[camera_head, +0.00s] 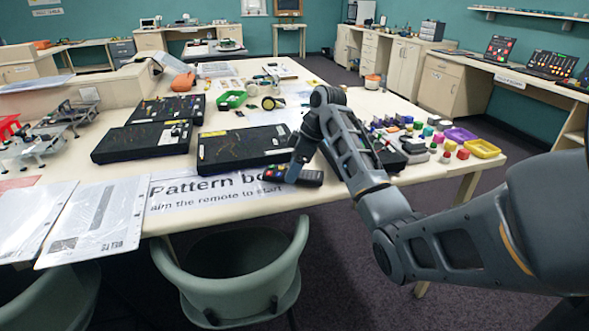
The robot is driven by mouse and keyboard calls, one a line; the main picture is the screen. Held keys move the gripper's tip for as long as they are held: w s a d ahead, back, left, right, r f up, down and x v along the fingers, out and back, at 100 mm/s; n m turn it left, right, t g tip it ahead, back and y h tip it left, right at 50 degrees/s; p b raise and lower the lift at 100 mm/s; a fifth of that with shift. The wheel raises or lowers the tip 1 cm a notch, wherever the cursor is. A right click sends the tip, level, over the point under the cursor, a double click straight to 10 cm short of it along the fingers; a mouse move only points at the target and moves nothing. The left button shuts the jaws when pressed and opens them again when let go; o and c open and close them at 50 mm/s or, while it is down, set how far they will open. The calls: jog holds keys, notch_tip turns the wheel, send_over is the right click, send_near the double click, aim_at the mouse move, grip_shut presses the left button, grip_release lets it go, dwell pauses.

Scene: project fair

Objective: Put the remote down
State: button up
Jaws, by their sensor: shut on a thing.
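The remote (308,178) is a dark stick with small coloured buttons, near the front edge of the long cream table (425,172). My gripper (292,174) reaches down over that edge and is shut on the remote, near its left part. The fingers are small and partly hidden by the gripper body. The remote lies over the right part of a white printed sign (200,198) that reads "Pattern bo…" and "aim the remote to start". I cannot tell whether the remote touches the table.
Black pattern boards (243,146) lie just behind the remote. Several coloured blocks (449,146) and a yellow tray (482,148) are to the right. Clear plastic sleeves (95,228) lie left. A green chair (230,275) stands against the front edge.

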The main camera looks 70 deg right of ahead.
jog(key=shift+f, duration=0.55)
jog(key=o, duration=1.2)
jog(key=shift+f, duration=0.1)
jog(key=shift+c, duration=0.2)
jog(key=p+v, duration=0.2)
jog(key=v, duration=1)
